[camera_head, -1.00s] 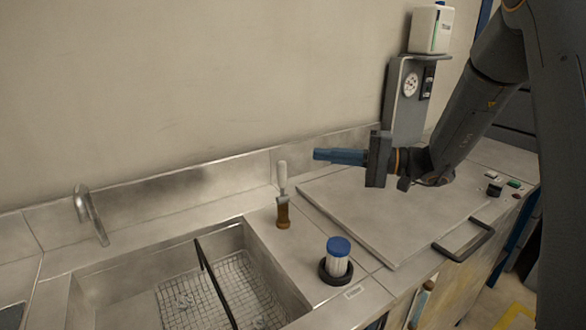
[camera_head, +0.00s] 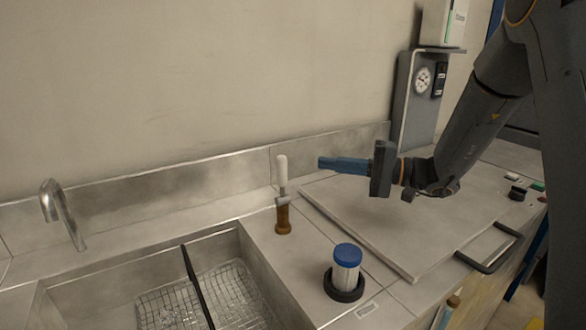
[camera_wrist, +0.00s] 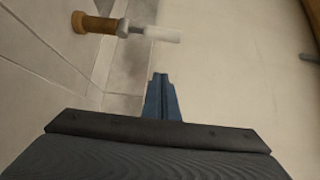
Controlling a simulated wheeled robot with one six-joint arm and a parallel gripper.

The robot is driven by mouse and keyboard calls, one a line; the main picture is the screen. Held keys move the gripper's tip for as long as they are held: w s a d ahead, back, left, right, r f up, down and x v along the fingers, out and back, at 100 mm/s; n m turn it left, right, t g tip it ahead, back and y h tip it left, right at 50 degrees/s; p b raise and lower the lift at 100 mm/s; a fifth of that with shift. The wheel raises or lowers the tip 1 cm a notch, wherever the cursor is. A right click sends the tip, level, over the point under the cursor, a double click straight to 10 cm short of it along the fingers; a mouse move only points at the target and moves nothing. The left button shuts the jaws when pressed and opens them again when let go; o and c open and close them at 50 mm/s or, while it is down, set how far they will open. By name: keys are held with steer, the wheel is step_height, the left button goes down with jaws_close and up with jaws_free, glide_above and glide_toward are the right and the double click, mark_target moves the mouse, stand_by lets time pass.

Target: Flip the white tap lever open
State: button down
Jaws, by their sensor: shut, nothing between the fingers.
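The white tap lever (camera_head: 282,169) stands upright on top of a brown tap base (camera_head: 283,219) on the steel counter, right of the sink. In the wrist view the white lever (camera_wrist: 163,34) and brown base (camera_wrist: 92,23) lie across the top left, ahead of the fingers. My gripper (camera_head: 322,163) has blue fingers, shut and empty, pointing left toward the lever. It is at about the lever's height in the head view, with a gap between them. The fingertips also show in the wrist view (camera_wrist: 160,76).
The sink (camera_head: 150,285) with wire baskets and a curved faucet (camera_head: 62,213) is at left. A blue-capped filter (camera_head: 347,270) in a black ring stands in front of the tap. A flat board (camera_head: 385,235) lies under my arm. A panel with a gauge (camera_head: 423,80) stands behind.

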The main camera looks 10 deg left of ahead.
mark_target(282, 181)
steer(key=w+a+p, duration=0.2)
steer(key=a+p, duration=0.1)
steer(key=a, duration=0.8)
steer(key=s, duration=0.1)
steer(key=s+d+p, duration=0.1)
steer(key=s, duration=0.2)
steer(key=shift+s+d+p, duration=0.2)
steer(key=shift+d+p, duration=0.1)
steer(key=shift+d, duration=0.1)
steer(key=shift+f+b, duration=0.1)
steer(key=shift+b, duration=0.45)
